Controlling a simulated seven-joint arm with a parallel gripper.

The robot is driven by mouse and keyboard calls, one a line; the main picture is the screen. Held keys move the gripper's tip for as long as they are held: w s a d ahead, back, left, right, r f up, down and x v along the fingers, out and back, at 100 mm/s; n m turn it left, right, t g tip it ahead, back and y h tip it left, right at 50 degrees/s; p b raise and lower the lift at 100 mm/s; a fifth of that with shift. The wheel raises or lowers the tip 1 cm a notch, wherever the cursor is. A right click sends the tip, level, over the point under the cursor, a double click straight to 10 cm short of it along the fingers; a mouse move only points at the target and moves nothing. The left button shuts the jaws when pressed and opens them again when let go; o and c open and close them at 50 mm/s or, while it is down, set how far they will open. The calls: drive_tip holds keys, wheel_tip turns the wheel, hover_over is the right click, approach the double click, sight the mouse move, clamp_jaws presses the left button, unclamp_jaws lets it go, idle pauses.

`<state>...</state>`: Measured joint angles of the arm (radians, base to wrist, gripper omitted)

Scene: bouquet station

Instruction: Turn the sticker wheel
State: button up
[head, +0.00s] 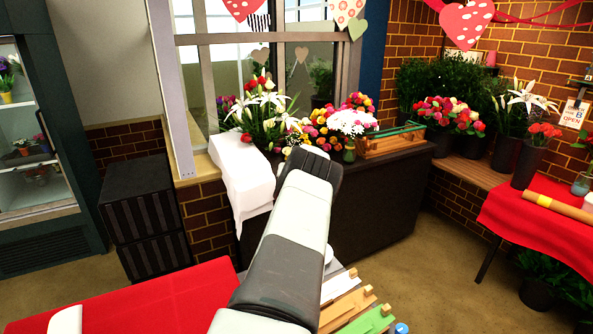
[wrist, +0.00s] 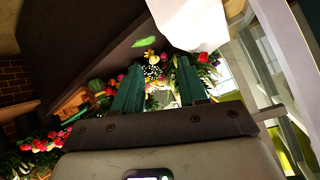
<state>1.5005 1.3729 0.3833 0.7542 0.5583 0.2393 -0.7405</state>
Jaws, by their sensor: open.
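I cannot make out the sticker wheel in either view. My gripper (wrist: 159,68) is open in the wrist view, its two dark green fingers apart with nothing held between them. Colourful flowers (wrist: 154,72) show behind and between the fingers, apart from them. In the head view my arm reaches from the bottom centre toward the dark counter (head: 375,200), and it hides my gripper and whatever lies behind it.
A white cloth (head: 243,185) hangs over the counter's left end. Flower bunches (head: 265,115) and a wooden crate (head: 393,140) stand on top. Black crates (head: 145,225) are stacked at left. A red-covered table (head: 150,300) and wooden and green strips (head: 368,320) lie in front. Open floor shows at right.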

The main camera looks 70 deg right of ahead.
drive_tip(key=shift+s+d+r+m+g+h, duration=0.35)
drive_tip(key=shift+s+d+m+g+h, duration=0.15)
drive_tip(key=shift+m, duration=0.4)
drive_tip(key=shift+s+d+r+m+g+h, duration=0.3)
drive_tip(key=shift+s+d+m+g+h, duration=0.2)
drive_tip(key=shift+m, duration=0.4)
drive_tip(key=shift+s+d+r+m+g+h, duration=0.4)
drive_tip(key=shift+d+m+g+h, duration=0.15)
drive_tip(key=shift+m, duration=0.35)
